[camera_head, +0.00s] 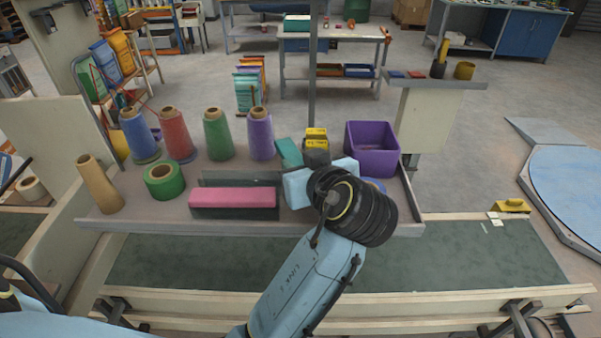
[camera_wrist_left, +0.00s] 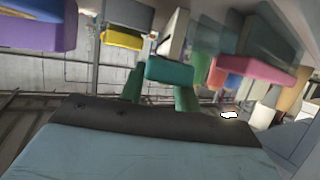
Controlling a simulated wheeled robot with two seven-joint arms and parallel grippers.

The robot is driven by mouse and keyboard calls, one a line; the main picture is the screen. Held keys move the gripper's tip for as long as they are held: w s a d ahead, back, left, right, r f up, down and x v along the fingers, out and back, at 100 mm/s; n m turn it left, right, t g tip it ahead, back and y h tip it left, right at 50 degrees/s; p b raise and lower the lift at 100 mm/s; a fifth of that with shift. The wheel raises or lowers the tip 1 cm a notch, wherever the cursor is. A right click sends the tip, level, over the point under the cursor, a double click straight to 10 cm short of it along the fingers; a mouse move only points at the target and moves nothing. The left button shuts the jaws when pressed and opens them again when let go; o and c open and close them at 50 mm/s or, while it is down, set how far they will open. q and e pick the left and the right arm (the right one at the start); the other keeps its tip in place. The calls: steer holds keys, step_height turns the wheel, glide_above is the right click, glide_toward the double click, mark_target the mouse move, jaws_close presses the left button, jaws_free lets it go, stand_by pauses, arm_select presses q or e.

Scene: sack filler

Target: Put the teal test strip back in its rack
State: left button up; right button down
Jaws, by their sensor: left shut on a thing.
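The teal test strip (camera_head: 288,152) shows as a small block at the far side of my left gripper in the head view. It also shows in the left wrist view (camera_wrist_left: 168,71), held across the fingertips. My left gripper (camera_head: 297,170) is shut on it, above the tray table; the wrist and forearm hide part of the hand. A dark grey holder (camera_head: 235,213), which looks like the rack, carries a long pink strip (camera_head: 232,197) to the left of the gripper. The strip is apart from this holder. My right gripper is not in view.
A purple bin (camera_head: 372,150) and yellow blocks (camera_head: 316,138) on a dark base stand close to the gripper's right. A green tape roll (camera_head: 164,181) and several thread cones (camera_head: 218,135) stand left and behind. A dark green belt (camera_head: 470,258) runs in front.

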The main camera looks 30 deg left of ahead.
arm_select(q)
steer(key=shift+f+b, duration=0.4)
steer(key=shift+f, duration=0.6)
steer(key=shift+f, duration=0.15)
steer(key=o, duration=1)
steer(key=shift+c, duration=0.2)
